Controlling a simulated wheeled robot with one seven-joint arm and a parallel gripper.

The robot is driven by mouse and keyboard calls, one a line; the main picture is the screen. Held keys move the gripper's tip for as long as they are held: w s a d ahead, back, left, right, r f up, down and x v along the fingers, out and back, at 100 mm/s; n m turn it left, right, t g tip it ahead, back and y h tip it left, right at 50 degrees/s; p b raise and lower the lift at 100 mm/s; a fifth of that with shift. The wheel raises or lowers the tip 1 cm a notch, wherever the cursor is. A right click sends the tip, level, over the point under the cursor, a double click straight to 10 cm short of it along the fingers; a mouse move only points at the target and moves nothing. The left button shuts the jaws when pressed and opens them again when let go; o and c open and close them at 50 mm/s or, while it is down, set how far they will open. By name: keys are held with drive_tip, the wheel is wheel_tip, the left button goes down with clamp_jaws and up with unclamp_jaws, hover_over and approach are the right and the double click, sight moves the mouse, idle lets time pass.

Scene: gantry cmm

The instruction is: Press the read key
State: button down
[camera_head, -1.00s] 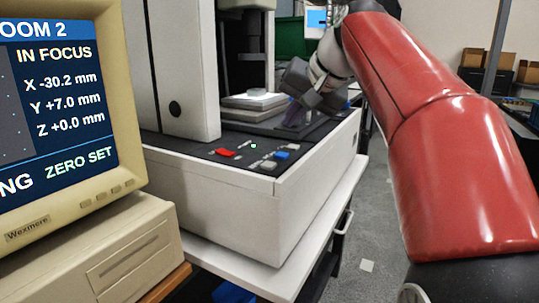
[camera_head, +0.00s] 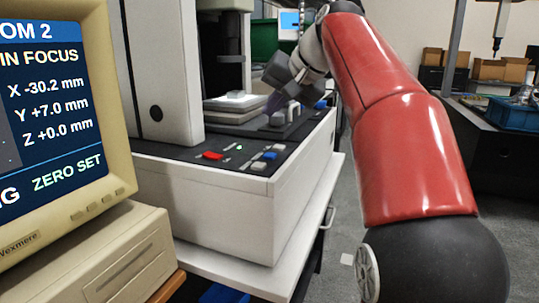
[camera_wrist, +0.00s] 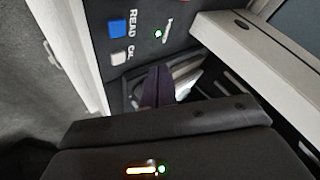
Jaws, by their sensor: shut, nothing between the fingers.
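The read key is a blue square button (camera_head: 270,155) on the dark control panel at the machine's front. In the wrist view the blue key (camera_wrist: 117,28) shows at upper left, beside the white word READ. A pale CAL key (camera_wrist: 119,58) lies just below it. My gripper (camera_head: 270,110) is shut and empty, pointing down behind the keys in the head view. In the wrist view its dark fingers (camera_wrist: 157,72) come together to the right of and below the CAL key, apart from the blue key. The height of the fingertips over the panel is hard to tell.
A red key (camera_head: 213,155) and a green light (camera_head: 239,147) sit on the same panel. The measuring stage (camera_head: 234,101) lies behind it and the machine's white column (camera_head: 160,75) stands left. A monitor (camera_head: 118,95) fills the left foreground.

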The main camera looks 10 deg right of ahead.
sight(273, 156)
drive_tip(key=shift+f+b, duration=2.2)
drive_tip(key=shift+f, duration=1.35)
drive_tip(key=shift+f, duration=0.4)
drive_tip(key=shift+f+b, duration=0.35)
drive_tip(key=shift+b, duration=0.15)
drive_tip(key=shift+r, duration=0.15)
drive_tip(key=shift+r+p, duration=0.65)
drive_tip(key=shift+p, duration=0.25)
